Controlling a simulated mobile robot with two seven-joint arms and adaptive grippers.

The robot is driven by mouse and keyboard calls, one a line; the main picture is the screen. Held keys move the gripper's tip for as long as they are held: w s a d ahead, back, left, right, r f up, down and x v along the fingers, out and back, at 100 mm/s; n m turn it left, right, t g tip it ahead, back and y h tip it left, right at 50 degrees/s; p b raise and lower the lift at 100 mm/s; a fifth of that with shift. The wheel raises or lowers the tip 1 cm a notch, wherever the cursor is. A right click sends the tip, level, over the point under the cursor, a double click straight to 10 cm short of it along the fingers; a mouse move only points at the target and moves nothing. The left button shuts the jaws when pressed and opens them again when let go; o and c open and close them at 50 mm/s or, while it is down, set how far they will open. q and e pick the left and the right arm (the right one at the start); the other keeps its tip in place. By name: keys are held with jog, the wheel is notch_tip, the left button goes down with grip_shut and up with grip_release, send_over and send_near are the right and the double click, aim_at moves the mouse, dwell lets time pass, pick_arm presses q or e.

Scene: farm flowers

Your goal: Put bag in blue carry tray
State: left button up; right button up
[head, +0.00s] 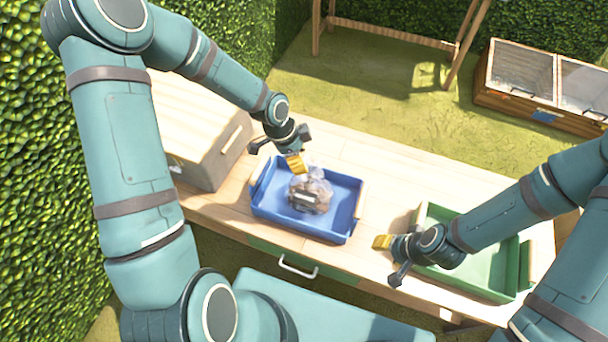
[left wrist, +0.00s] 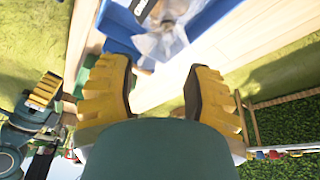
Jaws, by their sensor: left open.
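The clear plastic bag (head: 311,190) with brownish contents and a dark label lies inside the blue carry tray (head: 334,233) on the table. In the left wrist view the bag (left wrist: 160,40) shows at the top, with part of the blue tray (left wrist: 205,20) around it. My left gripper (head: 296,163) is over the tray's far edge, just beyond the bag. Its yellow fingers (left wrist: 163,88) are apart with nothing between them. My right gripper (head: 383,242) is beside the green tray's left side; its finger opening is not clear.
A green tray (head: 427,213) stands on the right of the wooden table (head: 375,170), partly hidden by my right arm. A wooden box (head: 200,125) with a handle stands left of the blue tray. Hedges border the grass.

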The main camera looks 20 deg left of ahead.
pick_arm(q)
jog(key=s+d+f+n, duration=0.4)
jog(key=s+n, duration=0.2)
jog(key=n, duration=0.1)
jog(key=s+d+f+n, duration=0.4)
jog(key=s+n, duration=0.3)
jog(key=shift+s+d+f+n+t, duration=0.2)
jog(key=shift+f+n+t, duration=0.1)
jog(key=shift+f+n, duration=0.1)
jog(key=shift+h, duration=0.3)
jog(key=shift+c, duration=0.4)
jog(key=shift+w+d, duration=0.1)
